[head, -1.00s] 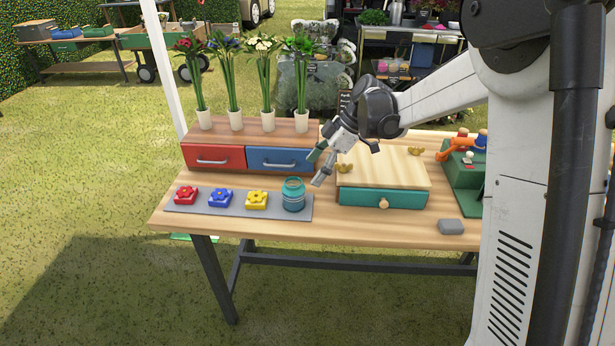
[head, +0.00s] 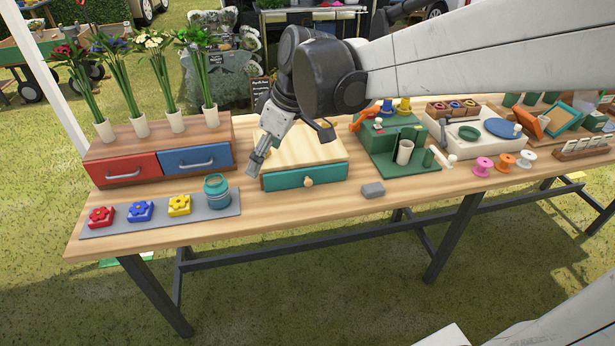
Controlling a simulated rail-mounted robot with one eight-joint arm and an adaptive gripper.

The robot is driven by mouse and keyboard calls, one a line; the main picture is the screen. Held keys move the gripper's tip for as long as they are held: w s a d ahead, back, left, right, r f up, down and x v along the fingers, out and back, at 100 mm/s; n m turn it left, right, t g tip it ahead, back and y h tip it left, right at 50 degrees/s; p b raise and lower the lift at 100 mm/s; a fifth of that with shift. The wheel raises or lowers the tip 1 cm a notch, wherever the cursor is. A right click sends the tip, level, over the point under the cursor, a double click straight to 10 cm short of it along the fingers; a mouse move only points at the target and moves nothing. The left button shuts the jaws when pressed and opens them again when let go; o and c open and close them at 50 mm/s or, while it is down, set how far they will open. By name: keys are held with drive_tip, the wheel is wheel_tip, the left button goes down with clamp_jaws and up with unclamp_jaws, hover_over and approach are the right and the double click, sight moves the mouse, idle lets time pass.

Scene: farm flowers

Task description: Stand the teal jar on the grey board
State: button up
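The teal jar (head: 217,191) stands upright on the right end of the flat grey board (head: 160,222) at the front left of the table. Several flower blocks sit in a row to its left on the same board: red (head: 101,217), blue (head: 140,211) and yellow (head: 179,205). My gripper (head: 255,166) is above the table, to the right of and behind the jar, apart from it. It points down beside the left end of the box with the teal drawer (head: 305,177). It holds nothing that I can see. The gap between its fingertips is unclear.
Red (head: 124,168) and blue (head: 197,158) drawers, with flower vases on top, stand behind the board. A grey block (head: 373,190) lies at the front edge. A green stand (head: 397,150) and several spools (head: 483,167) are further right. The table front beside the jar is clear.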

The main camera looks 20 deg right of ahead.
drive_tip(key=s+d+m+t+h, duration=0.1)
drive_tip(key=s+d+m, duration=0.1)
drive_tip(key=s, duration=0.3)
drive_tip(key=s+d+m+t+h, duration=0.1)
drive_tip(key=s+d+m, duration=0.1)
drive_tip(key=s+m, duration=0.2)
drive_tip(key=s+d+f+m+t+h, duration=0.1)
drive_tip(key=s+d+m+t, duration=0.1)
drive_tip(key=s, duration=0.6)
drive_tip(key=shift+d+m, duration=0.25)
drive_tip(key=shift+m, duration=0.45)
drive_tip(key=shift+f, duration=0.1)
